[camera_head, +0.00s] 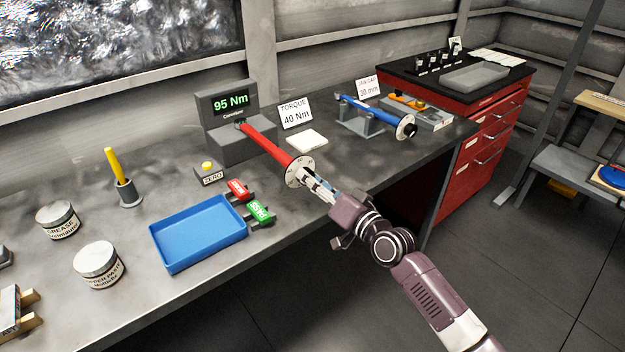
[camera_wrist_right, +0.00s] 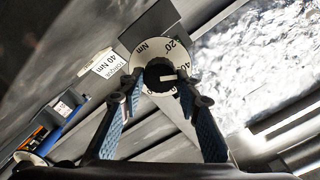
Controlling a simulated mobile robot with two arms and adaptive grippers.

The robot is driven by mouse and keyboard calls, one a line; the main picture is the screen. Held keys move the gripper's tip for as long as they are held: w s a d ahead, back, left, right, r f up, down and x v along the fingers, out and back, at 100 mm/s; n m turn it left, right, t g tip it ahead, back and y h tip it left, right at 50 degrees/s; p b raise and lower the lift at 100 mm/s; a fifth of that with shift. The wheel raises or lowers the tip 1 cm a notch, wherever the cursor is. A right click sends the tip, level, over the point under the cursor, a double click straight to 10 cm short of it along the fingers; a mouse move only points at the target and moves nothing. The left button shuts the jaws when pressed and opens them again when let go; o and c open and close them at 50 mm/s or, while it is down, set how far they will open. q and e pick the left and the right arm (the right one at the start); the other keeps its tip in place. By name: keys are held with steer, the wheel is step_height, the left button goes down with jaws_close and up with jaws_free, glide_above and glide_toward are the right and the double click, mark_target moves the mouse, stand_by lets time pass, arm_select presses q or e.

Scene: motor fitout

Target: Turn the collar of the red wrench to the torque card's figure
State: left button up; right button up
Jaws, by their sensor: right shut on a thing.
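The red wrench (camera_head: 265,144) runs from the grey tester (camera_head: 238,135) toward the front edge of the bench. The tester's screen reads 95 Nm. At the wrench's near end is a white dial with markings (camera_head: 300,170); in the right wrist view the dial (camera_wrist_right: 146,50) shows "Nm" and "20", with a dark collar (camera_wrist_right: 158,70) bearing a white mark at its centre. My right gripper (camera_head: 313,184) is at this end, its blue-padded fingers (camera_wrist_right: 161,84) on either side of the collar and shut on it. The torque card (camera_head: 296,113) reads 40 Nm. My left gripper is out of view.
A blue wrench (camera_head: 370,110) rests on a stand behind, with a 30 mm card (camera_head: 369,89). A blue tray (camera_head: 197,234), red and green tags (camera_head: 260,213), a zero button (camera_head: 208,167) and tins (camera_head: 98,263) stand left. A red cabinet (camera_head: 468,135) is at the back right.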

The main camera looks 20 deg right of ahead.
steer(key=o, duration=1.2)
steer(key=shift+c, duration=0.2)
steer(key=v, duration=1.2)
